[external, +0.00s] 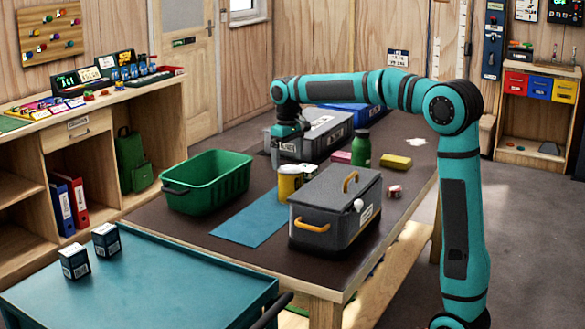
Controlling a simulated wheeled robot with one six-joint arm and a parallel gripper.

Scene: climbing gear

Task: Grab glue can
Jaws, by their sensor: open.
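A yellow can with a pale band (290,184), which looks like the glue can, stands upright on the dark table (150,213), between the green bin and the grey lidded box. Its label is too small to read. My gripper (273,156) points down above and slightly left of the can, in front of a grey case. It is open and appears empty. Its fingers are small and partly blend into the background. I cannot tell its exact height above the can.
A green bin (207,182) stands left of the can, and a grey lidded box (335,210) stands close at right. Behind are a grey case (318,132), a green bottle (361,149) and a yellow block (395,161). A blue mat (248,222) lies in front.

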